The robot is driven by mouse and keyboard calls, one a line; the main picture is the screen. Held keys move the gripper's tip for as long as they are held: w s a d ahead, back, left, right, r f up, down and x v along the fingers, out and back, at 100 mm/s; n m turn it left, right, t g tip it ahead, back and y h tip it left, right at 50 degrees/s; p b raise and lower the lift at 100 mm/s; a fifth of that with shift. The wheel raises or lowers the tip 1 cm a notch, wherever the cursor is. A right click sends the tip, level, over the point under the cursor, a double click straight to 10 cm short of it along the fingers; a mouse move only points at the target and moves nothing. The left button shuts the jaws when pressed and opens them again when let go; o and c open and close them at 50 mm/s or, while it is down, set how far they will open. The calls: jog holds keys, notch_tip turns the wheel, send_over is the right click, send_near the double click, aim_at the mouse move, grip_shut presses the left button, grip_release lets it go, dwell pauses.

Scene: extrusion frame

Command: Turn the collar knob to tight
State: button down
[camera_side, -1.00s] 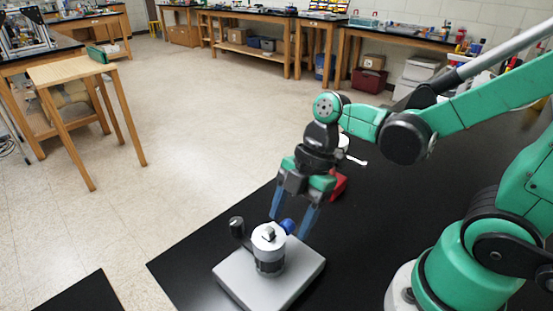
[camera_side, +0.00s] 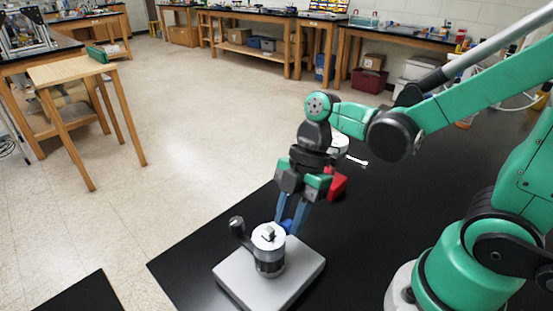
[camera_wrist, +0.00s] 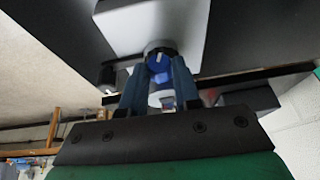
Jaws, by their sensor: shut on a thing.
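The blue collar knob (camera_side: 286,226) sticks out from the far side of a dark collar (camera_side: 270,262) with a silver top (camera_side: 268,236), standing on a pale grey base plate (camera_side: 235,279). My gripper (camera_side: 287,220) reaches down from above, its two blue fingers closed on the knob. In the wrist view the knob (camera_wrist: 159,64) sits between the fingertips of my gripper (camera_wrist: 158,72), one on each side. The fingers partly cover the knob in the side view, and I cannot read any tight mark.
A small black knob (camera_side: 236,224) on an arm stands left of the collar, close to my fingers. A red object (camera_side: 336,184) and a white part with a lever (camera_side: 341,145) are behind my gripper. The black table (camera_side: 375,215) is clear to the right.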

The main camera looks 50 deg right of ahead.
jog(key=shift+w+f+m+g, duration=0.1)
jog(key=shift+w+m+g, duration=0.15)
jog(key=shift+g, duration=0.9)
jog(key=shift+w+m+g, duration=0.15)
jog(key=shift+m+g, duration=0.1)
jog(key=shift+g, duration=0.9)
jog(key=c, duration=0.6)
grip_release()
notch_tip(320, 180, up, 20)
jog(key=shift+r, duration=0.1)
